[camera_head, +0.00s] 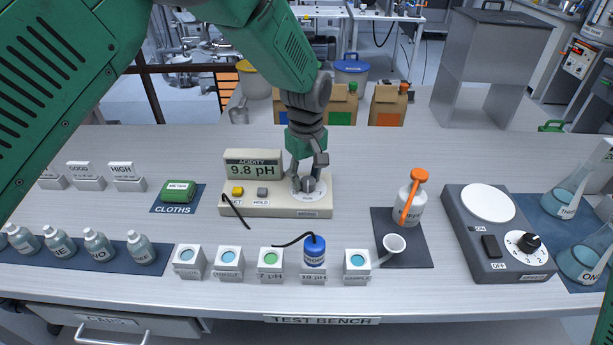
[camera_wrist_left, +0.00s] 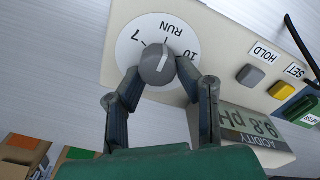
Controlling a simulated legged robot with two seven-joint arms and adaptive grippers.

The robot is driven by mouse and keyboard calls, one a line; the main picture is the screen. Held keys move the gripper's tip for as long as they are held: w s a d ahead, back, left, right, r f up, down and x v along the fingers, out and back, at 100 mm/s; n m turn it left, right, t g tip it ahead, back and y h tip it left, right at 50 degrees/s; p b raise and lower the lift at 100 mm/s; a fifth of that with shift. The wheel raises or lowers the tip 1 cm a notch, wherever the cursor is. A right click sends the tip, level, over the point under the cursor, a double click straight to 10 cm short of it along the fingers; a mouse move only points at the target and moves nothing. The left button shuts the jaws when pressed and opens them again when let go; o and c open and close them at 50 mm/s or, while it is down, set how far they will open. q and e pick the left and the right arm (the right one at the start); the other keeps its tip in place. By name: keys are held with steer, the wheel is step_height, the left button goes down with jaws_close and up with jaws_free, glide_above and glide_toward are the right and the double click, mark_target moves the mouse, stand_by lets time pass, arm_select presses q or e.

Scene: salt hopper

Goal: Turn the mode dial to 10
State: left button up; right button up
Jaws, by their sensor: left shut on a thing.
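The mode dial is a grey knob (camera_wrist_left: 158,65) with a white pointer line, on a round white face marked 7, RUN and 10. In the left wrist view its pointer lies towards the RUN mark, between 7 and 10. My left gripper (camera_head: 307,183) comes down from above onto the dial; in the left wrist view its two fingers (camera_wrist_left: 160,78) are closed on opposite sides of the knob. The dial is on the right end of the beige pH meter (camera_head: 280,209). The meter's display (camera_head: 254,168) reads 9.8 pH. My right gripper is out of view.
A yellow button (camera_head: 237,191) and a grey HOLD button (camera_head: 262,191) sit left of the dial. A white bottle with orange top (camera_head: 411,205) and a stirrer (camera_head: 475,262) stand to the right.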

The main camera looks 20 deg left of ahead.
arm_select(q)
steer(key=shift+s+d+f, duration=0.2)
steer(key=shift+s+d, duration=0.05)
